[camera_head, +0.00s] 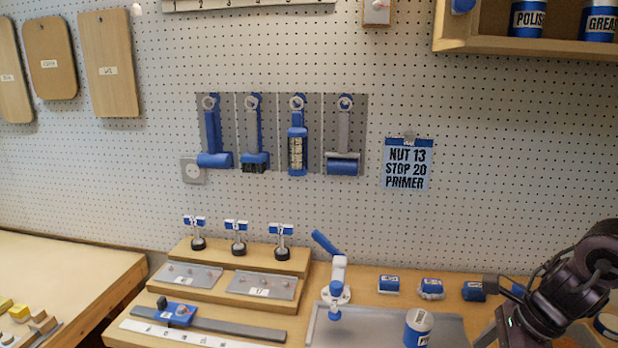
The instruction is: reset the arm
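My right arm comes in from the lower right. Its dark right gripper (485,312) is over the right part of the bench and points left. Its two fingers look spread apart, with nothing seen between them. The lower finger is partly cut off by the picture's bottom edge. My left gripper is not in view. A white fixture with a blue lever (325,243) stands at the middle of the bench, well left of the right gripper, its lever tilted up to the left.
A grey tray (375,325) holds a white and blue can (419,325) left of the gripper. Several blue and white blocks (431,288) line the bench behind. A stepped wooden stand (215,305) is at left. A shelf (540,45) hangs upper right on the pegboard.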

